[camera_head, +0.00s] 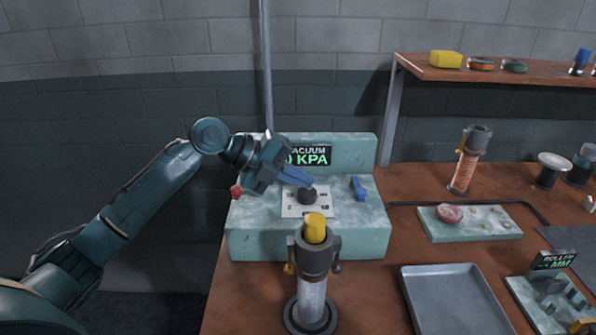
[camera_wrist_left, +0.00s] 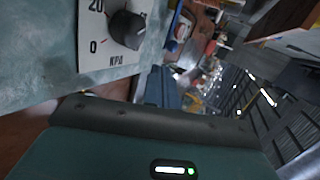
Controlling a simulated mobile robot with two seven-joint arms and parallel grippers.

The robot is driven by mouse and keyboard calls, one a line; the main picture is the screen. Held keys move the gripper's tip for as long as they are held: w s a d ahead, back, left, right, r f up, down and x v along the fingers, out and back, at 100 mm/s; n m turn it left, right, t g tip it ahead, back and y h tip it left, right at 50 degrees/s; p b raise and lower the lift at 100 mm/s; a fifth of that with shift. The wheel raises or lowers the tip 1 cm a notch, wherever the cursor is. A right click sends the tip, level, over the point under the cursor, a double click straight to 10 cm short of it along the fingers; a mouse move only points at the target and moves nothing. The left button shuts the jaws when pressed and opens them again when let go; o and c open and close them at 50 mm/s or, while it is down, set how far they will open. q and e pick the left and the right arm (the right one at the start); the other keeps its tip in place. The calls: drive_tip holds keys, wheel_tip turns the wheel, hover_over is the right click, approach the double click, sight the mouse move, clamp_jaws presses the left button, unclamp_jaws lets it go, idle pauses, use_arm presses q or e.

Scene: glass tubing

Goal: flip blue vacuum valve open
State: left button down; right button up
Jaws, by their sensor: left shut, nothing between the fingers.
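The blue vacuum valve (camera_head: 358,188) is a small blue lever on the right part of the pale green vacuum station (camera_head: 245,240). It stands up and leans slightly. My left gripper (camera_head: 301,179) comes in from the left, shut and empty, with its blue fingers over the dial plate, just above the black knob (camera_head: 308,196). The fingers are left of the blue valve and apart from it. My right gripper is not in view.
A glass cylinder with a yellow top (camera_head: 314,228) stands before the station. A grey tray (camera_head: 455,300), a slab with a pink piece (camera_head: 449,214) and a black rod (camera_head: 470,203) lie to the right. A red ball (camera_head: 236,191) shows beside my left gripper.

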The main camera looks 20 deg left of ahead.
sight(357, 193)
use_arm(q)
drive_tip(key=p+x, duration=0.1)
drive_tip(key=x, duration=0.5)
drive_tip(key=shift+d+r, duration=0.1)
drive_tip(key=shift+r, duration=0.05)
drive_tip(key=w+d, duration=0.1)
drive_tip(key=d+p, duration=0.1)
drive_tip(key=shift+w+d, duration=0.35)
drive_tip(key=shift+d, duration=0.05)
drive_tip(key=shift+w+d+f, duration=0.2)
drive_tip(key=shift+d+f, duration=0.1)
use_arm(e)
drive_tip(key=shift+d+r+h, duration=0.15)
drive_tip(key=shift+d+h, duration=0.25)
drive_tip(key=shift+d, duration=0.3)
use_arm(q)
drive_tip(key=shift+d, duration=0.1)
drive_tip(key=shift+d+n+t, duration=0.2)
drive_tip(key=shift+n+t, duration=0.1)
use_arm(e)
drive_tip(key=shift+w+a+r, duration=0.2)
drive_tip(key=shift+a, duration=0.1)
